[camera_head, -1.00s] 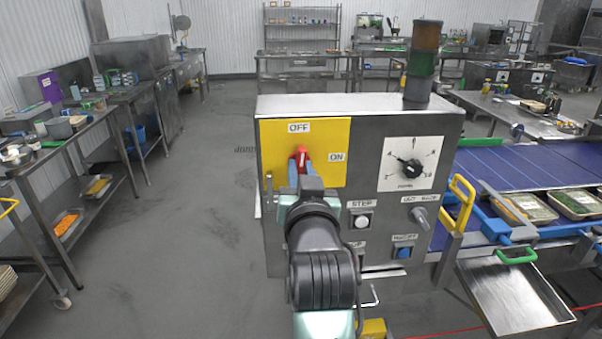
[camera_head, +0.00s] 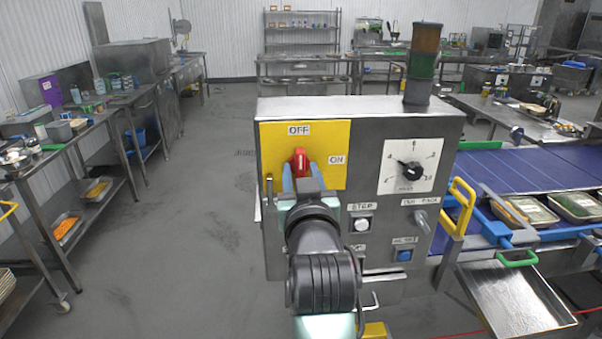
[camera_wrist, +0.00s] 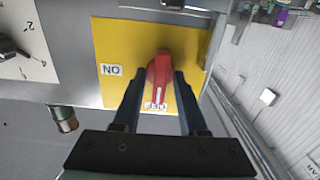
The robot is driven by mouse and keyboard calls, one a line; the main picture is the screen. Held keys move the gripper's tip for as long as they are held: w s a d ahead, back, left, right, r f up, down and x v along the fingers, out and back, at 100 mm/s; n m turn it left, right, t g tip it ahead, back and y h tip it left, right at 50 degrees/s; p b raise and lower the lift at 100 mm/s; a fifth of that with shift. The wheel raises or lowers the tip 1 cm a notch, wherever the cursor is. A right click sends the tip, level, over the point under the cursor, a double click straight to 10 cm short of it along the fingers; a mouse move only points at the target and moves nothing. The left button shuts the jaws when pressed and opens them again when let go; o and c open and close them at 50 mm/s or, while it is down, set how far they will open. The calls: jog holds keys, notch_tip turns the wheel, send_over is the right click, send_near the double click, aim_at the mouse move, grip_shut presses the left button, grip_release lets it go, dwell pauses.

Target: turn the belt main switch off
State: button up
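The belt main switch is a red knob (camera_head: 300,158) on a yellow plate (camera_head: 330,178) at the upper left of the control box (camera_head: 390,122). The knob stands upright, its handle in line with the OFF label (camera_head: 299,129) above it; the ON label (camera_head: 336,160) is to the right. My gripper (camera_head: 301,174) is in front of the knob, just below its top. In the wrist view, which is upside down, the red knob (camera_wrist: 160,76) lies between the two blue fingers of my gripper (camera_wrist: 161,82). The fingers stand apart with narrow gaps beside the knob.
The blue belt (camera_head: 520,168) with filled trays is to the right. Open floor (camera_head: 195,220) lies to the left.

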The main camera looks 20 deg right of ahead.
jog(key=shift+o, duration=0.2)
jog(key=b+v, duration=0.3)
jog(key=v, duration=1)
jog(key=shift+r, duration=0.15)
jog(key=s+a+r+n+t+y, duration=0.1)
jog(key=s+a+r+t, duration=0.2)
jog(key=a+r, duration=0.2)
jog(key=s+a+r+n+t+y, duration=0.1)
jog(key=a+r, duration=0.4)
jog(key=r, duration=0.6)
jog(key=s+a+r+n+t+y, duration=0.1)
jog(key=s+a+r+t+y, duration=0.2)
jog(key=r, duration=0.5)
jog(key=s+a+t, duration=0.1)
jog(key=a+t, duration=0.1)
jog(key=t, duration=0.1)
jog(key=shift+s+a+r, duration=0.2)
jog(key=shift+s+r, duration=0.1)
jog(key=shift+s, duration=0.1)
